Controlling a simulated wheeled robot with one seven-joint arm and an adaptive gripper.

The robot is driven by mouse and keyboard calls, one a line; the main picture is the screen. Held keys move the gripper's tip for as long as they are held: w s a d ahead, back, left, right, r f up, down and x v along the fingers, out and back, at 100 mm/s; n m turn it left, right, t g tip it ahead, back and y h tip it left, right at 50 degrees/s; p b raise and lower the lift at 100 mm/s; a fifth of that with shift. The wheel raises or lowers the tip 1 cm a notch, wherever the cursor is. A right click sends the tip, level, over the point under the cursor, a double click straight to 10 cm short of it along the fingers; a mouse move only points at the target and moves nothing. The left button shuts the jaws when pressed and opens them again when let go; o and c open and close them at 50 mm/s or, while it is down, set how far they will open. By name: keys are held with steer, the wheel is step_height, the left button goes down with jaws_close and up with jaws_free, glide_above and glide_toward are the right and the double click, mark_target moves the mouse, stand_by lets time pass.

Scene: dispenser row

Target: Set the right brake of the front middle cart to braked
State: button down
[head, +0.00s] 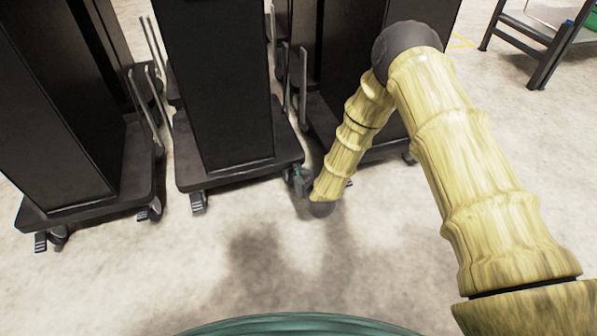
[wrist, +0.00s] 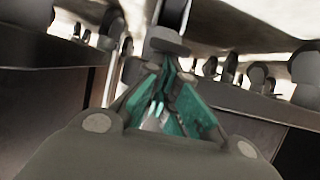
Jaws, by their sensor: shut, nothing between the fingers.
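The front middle cart (head: 218,90) is a tall black column on a flat dark wheeled base (head: 240,175). Its left brake pedal (head: 198,203) shows at the base's front left corner. My gripper (head: 300,178) is low at the base's front right corner, close to the floor. The gripper and arm end hide the right brake in the head view, so I cannot tell its position. In the wrist view my gripper (wrist: 166,75) has its teal fingers drawn together, empty, with a dark grey part just beyond the tips. I cannot tell whether they touch.
A front left cart (head: 60,100) stands close beside the middle cart, with its own brake pedals (head: 40,242). Another black cart (head: 340,75) stands behind my arm to the right. A dark-framed table (head: 545,45) is at the far right. The floor in front (head: 170,270) is clear.

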steer(key=shift+s+f+t, duration=0.25)
steer(key=shift+f+t, duration=0.05)
steer(key=shift+t, duration=0.1)
steer(key=f+t, duration=0.1)
steer(key=s+f+t+y, duration=0.1)
steer(key=shift+d+f+t+p, duration=0.25)
steer(key=shift+f+t+p, duration=0.05)
steer(key=shift+f+p, duration=0.1)
stand_by(0.4)
steer(key=r+p+v, duration=0.2)
steer(key=p+v, duration=0.5)
steer(key=v, duration=0.4)
steer(key=shift+r+p, duration=0.3)
steer(key=shift+r, duration=0.05)
